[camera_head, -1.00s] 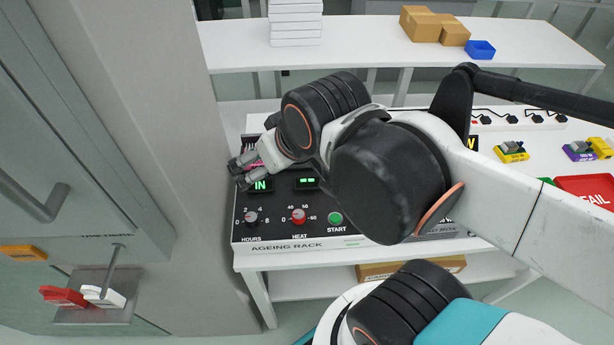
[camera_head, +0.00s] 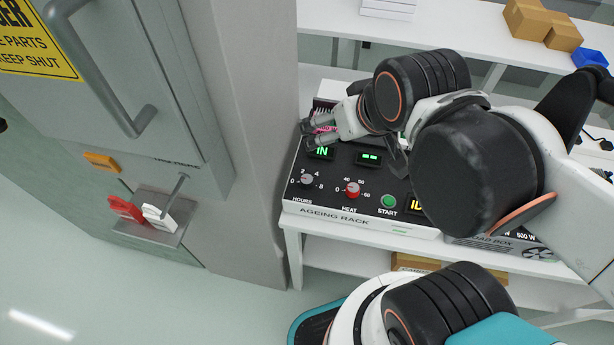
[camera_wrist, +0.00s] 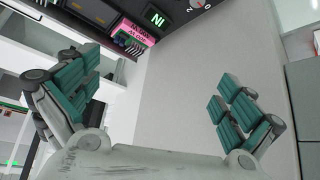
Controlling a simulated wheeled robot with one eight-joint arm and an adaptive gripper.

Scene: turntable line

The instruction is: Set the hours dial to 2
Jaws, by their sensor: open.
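The hours dial (camera_head: 307,180) is a small grey knob at the lower left of the black ageing rack panel (camera_head: 330,194). Numbers from 0 to 8 surround it; its pointer is too small to read. Part of the dial shows upside down at the top edge of the wrist view (camera_wrist: 197,4). My gripper (camera_head: 308,136) is open, with its fingers apart and empty. It is above the rack's upper left, behind the dial and not touching it. In the wrist view my gripper (camera_wrist: 160,95) has its green-padded fingers spread wide.
The red heat knob (camera_head: 353,189) and green start button (camera_head: 388,201) are right of the dial. The lit IN display (camera_head: 321,152) is behind it. A pink module (camera_head: 325,129) sits by my fingers. A grey cabinet wall (camera_head: 250,140) stands close on the left.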

